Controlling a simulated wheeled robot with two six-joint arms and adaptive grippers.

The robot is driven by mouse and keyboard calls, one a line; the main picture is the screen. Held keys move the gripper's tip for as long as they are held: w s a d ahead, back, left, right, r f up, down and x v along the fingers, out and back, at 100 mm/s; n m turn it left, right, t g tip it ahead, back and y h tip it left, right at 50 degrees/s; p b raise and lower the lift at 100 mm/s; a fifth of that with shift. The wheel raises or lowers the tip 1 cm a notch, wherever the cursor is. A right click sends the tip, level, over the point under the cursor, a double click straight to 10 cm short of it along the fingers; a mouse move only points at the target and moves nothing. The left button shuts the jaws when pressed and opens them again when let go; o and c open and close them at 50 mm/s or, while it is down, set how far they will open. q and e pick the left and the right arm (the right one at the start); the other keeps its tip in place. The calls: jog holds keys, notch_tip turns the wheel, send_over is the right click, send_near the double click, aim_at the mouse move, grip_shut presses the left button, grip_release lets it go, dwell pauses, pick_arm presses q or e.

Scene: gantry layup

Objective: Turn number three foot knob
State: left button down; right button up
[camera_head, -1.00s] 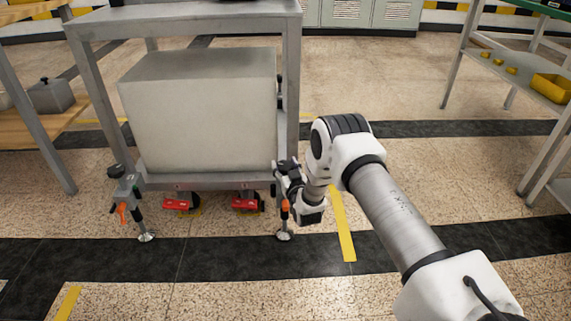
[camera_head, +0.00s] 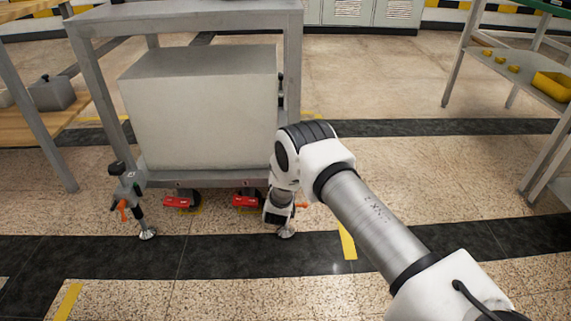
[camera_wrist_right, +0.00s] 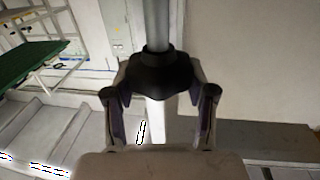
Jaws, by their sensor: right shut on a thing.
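The grey metal stand has a levelling foot at its near left corner (camera_head: 128,200) and another at its near right corner (camera_head: 287,231). The left foot has a black knob (camera_head: 116,168) on top and an orange lever (camera_head: 123,209). My right wrist covers most of the right foot; its round base and an orange lever (camera_head: 302,205) show. In the right wrist view my right gripper (camera_wrist_right: 160,88) is shut on a black knob (camera_wrist_right: 165,72), with a grey rod beyond it. In the head view the fingers and this knob are hidden. No number is readable. My left gripper is out of view.
A large grey block (camera_head: 200,108) sits on the stand's lower shelf. Two red-pedalled casters (camera_head: 182,201) (camera_head: 246,200) are under it. A shelf unit with a yellow bin (camera_head: 553,84) stands at the right, a wooden bench at the left. The floor between is clear.

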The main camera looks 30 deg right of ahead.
jog(key=o, duration=1.2)
jog(key=shift+c, duration=0.2)
jog(key=v, duration=1.2)
